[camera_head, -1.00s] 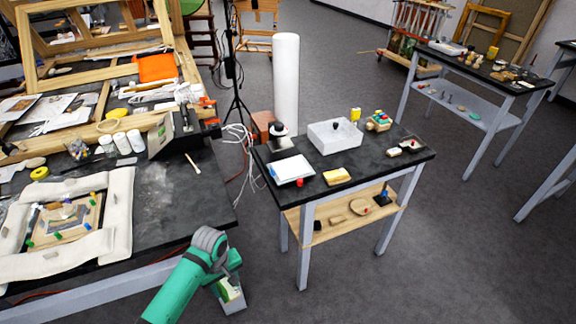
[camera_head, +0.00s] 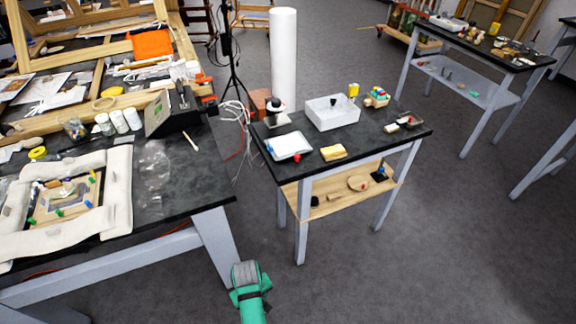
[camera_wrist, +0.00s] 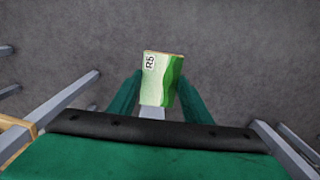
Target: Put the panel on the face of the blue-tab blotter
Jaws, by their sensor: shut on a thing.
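The panel (camera_wrist: 162,82) is a small flat piece painted in light and dark green, with an "R5" label at its upper left in the wrist view. My gripper (camera_wrist: 152,98) is shut on it, one green finger at each side, above grey floor. In the head view my green arm shows at the bottom edge, and the panel cannot be seen. A white flat pad (camera_head: 289,146) lies at the left front of the small black table. It seems to have a small blue mark on its left edge and may be the blue-tab blotter.
The small black table (camera_head: 380,150) also bears a white box (camera_head: 333,113), a yellow sponge (camera_head: 333,153) and a red item beside the pad. A large workbench (camera_head: 180,165) stands to the left. Open floor lies in front and to the right.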

